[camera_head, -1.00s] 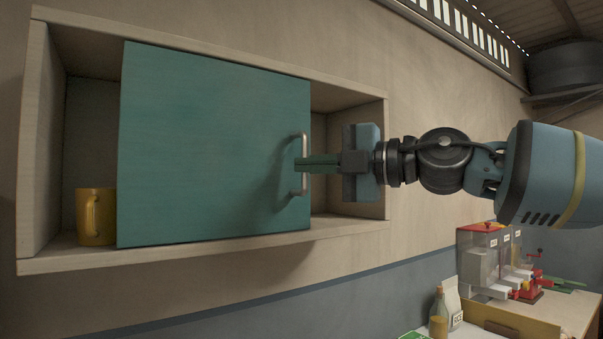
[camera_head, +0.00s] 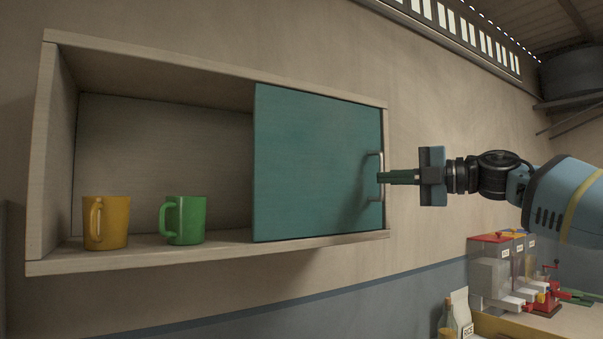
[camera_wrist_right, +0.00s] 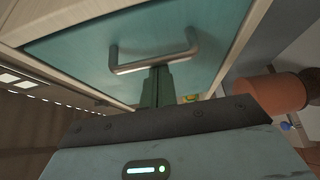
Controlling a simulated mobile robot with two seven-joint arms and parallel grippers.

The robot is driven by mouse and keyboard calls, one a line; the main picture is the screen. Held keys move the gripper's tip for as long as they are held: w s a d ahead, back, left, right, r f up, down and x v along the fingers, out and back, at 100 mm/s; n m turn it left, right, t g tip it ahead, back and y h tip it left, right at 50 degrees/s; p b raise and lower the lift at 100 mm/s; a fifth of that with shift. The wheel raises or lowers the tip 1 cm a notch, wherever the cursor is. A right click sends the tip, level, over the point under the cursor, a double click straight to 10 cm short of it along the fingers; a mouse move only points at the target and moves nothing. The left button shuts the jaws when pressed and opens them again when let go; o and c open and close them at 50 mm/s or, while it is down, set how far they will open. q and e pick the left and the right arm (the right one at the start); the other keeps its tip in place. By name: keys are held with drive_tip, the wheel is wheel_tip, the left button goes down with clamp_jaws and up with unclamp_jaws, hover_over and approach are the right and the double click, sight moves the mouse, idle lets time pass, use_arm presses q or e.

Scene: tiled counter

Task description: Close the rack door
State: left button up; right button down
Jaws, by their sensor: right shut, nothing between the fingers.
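The wall rack (camera_head: 58,150) has a teal sliding door (camera_head: 315,165) at its right end, covering the right part. The left part is open. The door's metal handle (camera_head: 381,160) is near its right edge and also shows in the right wrist view (camera_wrist_right: 180,54). My right gripper (camera_head: 381,178) comes from the right, its fingers shut with nothing between them. The fingertips are at the handle, overlapping its bar in the right wrist view (camera_wrist_right: 158,78); I cannot tell whether they touch it. My left gripper is not in view.
A yellow mug (camera_head: 115,222) and a green mug (camera_head: 187,220) stand on the rack floor in the open left part. Below right, a counter (camera_head: 545,325) holds dispensers (camera_head: 492,275), a rice bag (camera_head: 462,312) and a bottle (camera_head: 447,318). The wall right of the rack is bare.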

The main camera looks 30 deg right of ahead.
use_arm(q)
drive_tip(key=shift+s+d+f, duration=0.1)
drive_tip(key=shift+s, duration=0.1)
use_arm(e)
drive_tip(key=shift+d+r, duration=0.1)
drive_tip(key=shift+d, duration=0.25)
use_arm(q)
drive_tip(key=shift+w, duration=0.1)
